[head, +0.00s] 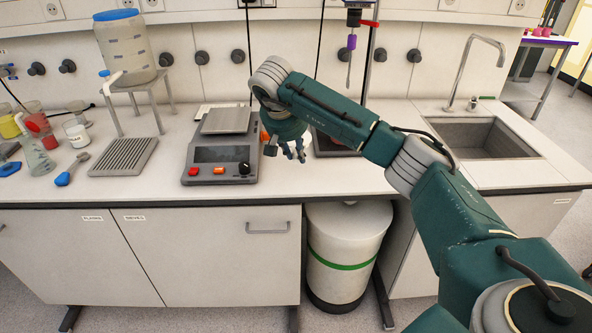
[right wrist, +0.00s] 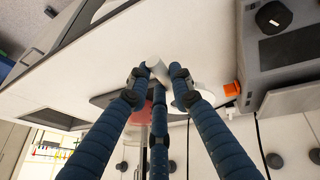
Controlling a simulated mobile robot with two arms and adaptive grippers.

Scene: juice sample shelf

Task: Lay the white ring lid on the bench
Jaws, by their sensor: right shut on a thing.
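My right gripper (head: 290,153) is over the bench (head: 365,180), just right of the balance. In the right wrist view its blue fingers (right wrist: 157,82) close in around a small white piece (right wrist: 156,64), which looks like the white ring lid. The fingers hide much of it, and its ring shape cannot be made out. The bench top (right wrist: 190,35) lies behind the fingertips in that view; the gap to it cannot be judged. In the head view the hand hides most of the held piece. My left gripper is not in view.
The balance (head: 220,160) stands close left of the hand. A stand with a dark base (head: 330,148) is behind my forearm. A sink (head: 480,138) is at the right. A drying rack (head: 124,157), a large jar (head: 127,50) and glassware are at the left. Bench near the front edge is clear.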

